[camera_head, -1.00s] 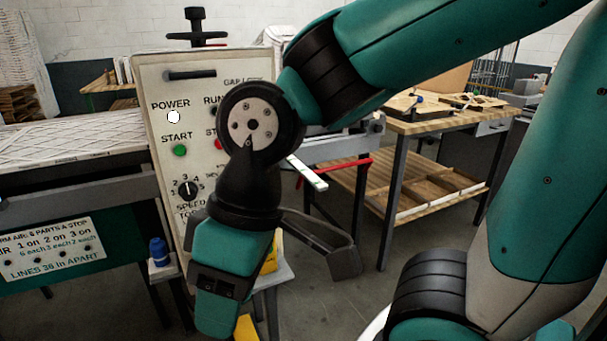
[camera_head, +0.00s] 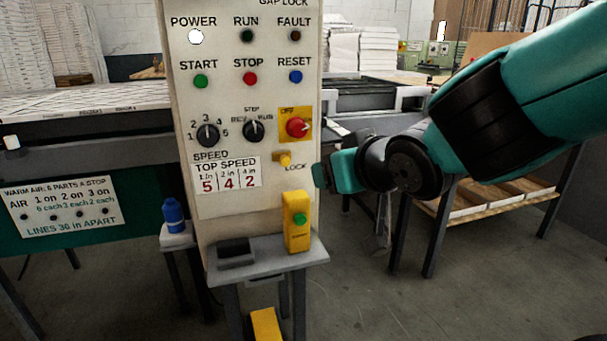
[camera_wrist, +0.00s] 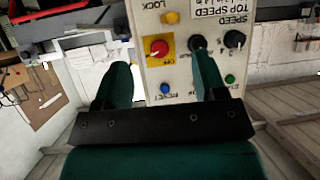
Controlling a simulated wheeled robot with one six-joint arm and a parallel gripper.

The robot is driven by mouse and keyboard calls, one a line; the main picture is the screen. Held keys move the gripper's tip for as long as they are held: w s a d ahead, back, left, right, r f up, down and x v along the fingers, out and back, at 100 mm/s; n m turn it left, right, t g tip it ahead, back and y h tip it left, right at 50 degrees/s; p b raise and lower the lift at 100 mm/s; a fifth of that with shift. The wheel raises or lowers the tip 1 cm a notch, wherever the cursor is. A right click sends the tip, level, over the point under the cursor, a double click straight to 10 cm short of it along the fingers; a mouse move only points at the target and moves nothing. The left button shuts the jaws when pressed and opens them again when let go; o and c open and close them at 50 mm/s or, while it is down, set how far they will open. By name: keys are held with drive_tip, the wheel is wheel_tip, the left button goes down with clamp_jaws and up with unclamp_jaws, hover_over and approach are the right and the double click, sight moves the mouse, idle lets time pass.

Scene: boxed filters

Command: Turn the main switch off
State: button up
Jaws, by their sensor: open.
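The main switch (camera_head: 297,127) is a red rotary knob on a yellow plate, on the right side of the cream control panel (camera_head: 215,100). Small lettering above it looks like OFF; I cannot tell the knob's setting for sure. The POWER lamp (camera_head: 196,37) glows white. My gripper (camera_head: 320,176) is at the panel's right edge, below and right of the switch. In the wrist view my gripper (camera_wrist: 163,78) is open and empty, its two teal fingers apart. The switch (camera_wrist: 158,47) shows upside down between and beyond the fingertips, not touched.
A yellow LOCK knob (camera_head: 284,159) sits just below the switch. Two black selector knobs (camera_head: 253,131) are to its left, and a blue RESET button (camera_head: 295,77) is above. A yellow box with a green button (camera_head: 297,220) stands on a grey shelf below. A wooden workbench (camera_head: 470,205) stands behind my arm.

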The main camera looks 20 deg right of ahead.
drive_tip(key=w+t+b, duration=0.3)
drive_tip(key=t+b, duration=0.2)
drive_tip(key=p, duration=1.5)
approach(301, 131)
drive_tip(key=shift+n, duration=0.4)
drive_tip(key=w, duration=0.9)
drive_tip(key=shift+w+a, duration=0.1)
drive_tip(key=shift+a, duration=0.3)
drive_tip(key=shift+w+f+p, duration=0.1)
drive_tip(key=shift+w+p, duration=0.2)
drive_tip(key=shift+w, duration=0.15)
drive_tip(key=shift+c, duration=0.2)
drive_tip(key=c, duration=0.9)
